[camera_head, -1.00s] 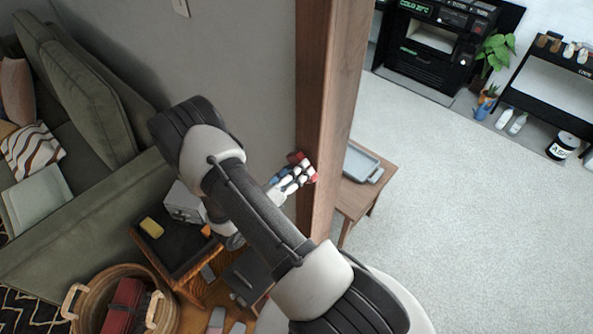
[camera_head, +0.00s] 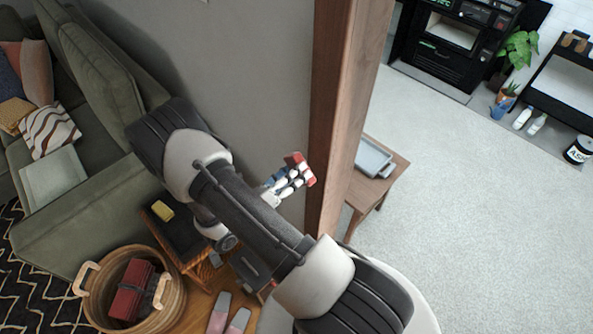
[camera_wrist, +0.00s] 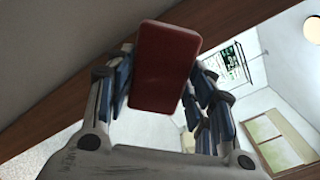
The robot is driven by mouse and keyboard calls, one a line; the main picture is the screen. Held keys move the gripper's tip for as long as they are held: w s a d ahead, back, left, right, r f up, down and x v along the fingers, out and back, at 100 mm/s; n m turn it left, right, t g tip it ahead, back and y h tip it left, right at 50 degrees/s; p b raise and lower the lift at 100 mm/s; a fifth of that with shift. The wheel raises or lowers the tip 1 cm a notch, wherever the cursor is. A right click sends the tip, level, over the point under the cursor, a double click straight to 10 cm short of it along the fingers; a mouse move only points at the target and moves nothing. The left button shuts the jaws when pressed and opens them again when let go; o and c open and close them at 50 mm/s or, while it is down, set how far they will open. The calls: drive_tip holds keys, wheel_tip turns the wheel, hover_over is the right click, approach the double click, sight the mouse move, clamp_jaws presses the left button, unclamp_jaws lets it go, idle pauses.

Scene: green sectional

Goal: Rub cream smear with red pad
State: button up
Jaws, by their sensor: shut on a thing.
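My gripper (camera_head: 291,177) is shut on the red pad (camera_wrist: 164,68), with fingers on both sides of it in the wrist view. In the head view a little of the pad (camera_head: 296,158) shows at the fingertips, close to the grey wall and the wooden post (camera_head: 340,120). I cannot tell whether the pad touches either surface. No cream smear can be made out in these frames; the pad, my gripper or my arm may hide it.
A small wooden table (camera_head: 393,171) with a grey tray (camera_head: 371,157) stands right of the post. A dark side table holds a yellow block (camera_head: 163,212). A wicker basket (camera_head: 170,296) and the green sofa (camera_head: 70,226) are at left.

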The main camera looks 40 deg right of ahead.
drive_tip(key=shift+s+a, duration=0.15)
drive_tip(key=shift+a, duration=1.35)
